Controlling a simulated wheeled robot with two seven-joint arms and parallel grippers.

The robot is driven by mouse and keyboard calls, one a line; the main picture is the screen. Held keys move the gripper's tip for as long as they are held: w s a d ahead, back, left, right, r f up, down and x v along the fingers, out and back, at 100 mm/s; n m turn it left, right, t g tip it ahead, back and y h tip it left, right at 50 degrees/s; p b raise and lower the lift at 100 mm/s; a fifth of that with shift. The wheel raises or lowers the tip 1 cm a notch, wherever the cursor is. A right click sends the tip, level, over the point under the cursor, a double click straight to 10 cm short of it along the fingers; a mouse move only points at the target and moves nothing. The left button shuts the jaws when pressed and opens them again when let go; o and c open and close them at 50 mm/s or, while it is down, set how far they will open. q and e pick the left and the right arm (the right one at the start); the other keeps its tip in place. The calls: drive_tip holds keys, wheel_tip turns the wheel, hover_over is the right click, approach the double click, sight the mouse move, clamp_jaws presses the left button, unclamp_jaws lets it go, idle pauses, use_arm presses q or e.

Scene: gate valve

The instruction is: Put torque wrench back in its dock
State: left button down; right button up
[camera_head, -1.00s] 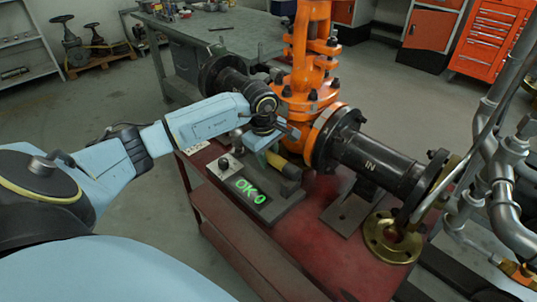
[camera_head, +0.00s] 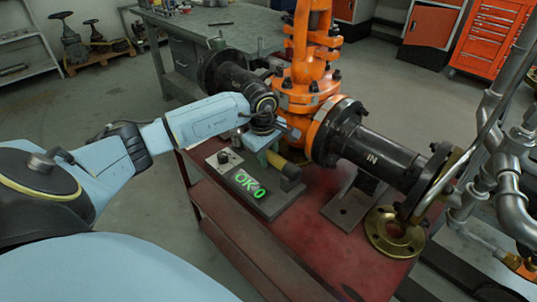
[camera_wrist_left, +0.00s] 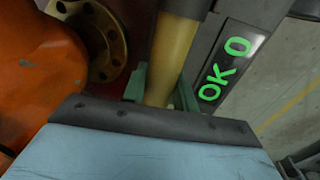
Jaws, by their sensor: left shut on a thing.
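The torque wrench's yellow handle (camera_head: 273,159) shows below my left gripper (camera_head: 268,146), with a dark end cap toward the right. In the left wrist view the yellow handle (camera_wrist_left: 174,50) runs between the green fingers of my left gripper (camera_wrist_left: 162,90), which is shut on it. The wrench's head is hidden. The dock (camera_head: 277,203) is a dark grey base on the red bench, with a green display reading "OK 0" (camera_head: 249,185). The wrench lies over or on the dock's far side; I cannot tell whether it is seated. My right gripper is not in view.
The orange gate valve (camera_head: 300,88) with black flanged pipes stands right behind the gripper. A brass flange ring (camera_head: 394,232) lies at the red bench's (camera_head: 310,236) right. Grey pipes (camera_head: 500,155) stand at the far right. Open floor lies to the left.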

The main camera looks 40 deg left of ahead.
use_arm(q)
drive_tip(key=shift+r, duration=0.15)
drive_tip(key=c, duration=1.1)
unclamp_jaws()
drive_tip(key=shift+o, duration=0.4)
drive_tip(key=shift+f, duration=0.2)
drive_tip(key=shift+r, duration=0.15)
wheel_tip(320, 180, up, 13)
drive_tip(key=s+p, duration=0.2)
drive_tip(key=p, duration=0.1)
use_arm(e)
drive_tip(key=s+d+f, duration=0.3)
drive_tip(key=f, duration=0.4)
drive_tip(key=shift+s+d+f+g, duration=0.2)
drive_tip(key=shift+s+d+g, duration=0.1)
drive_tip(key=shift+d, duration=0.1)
use_arm(q)
drive_tip(key=shift+s, duration=0.1)
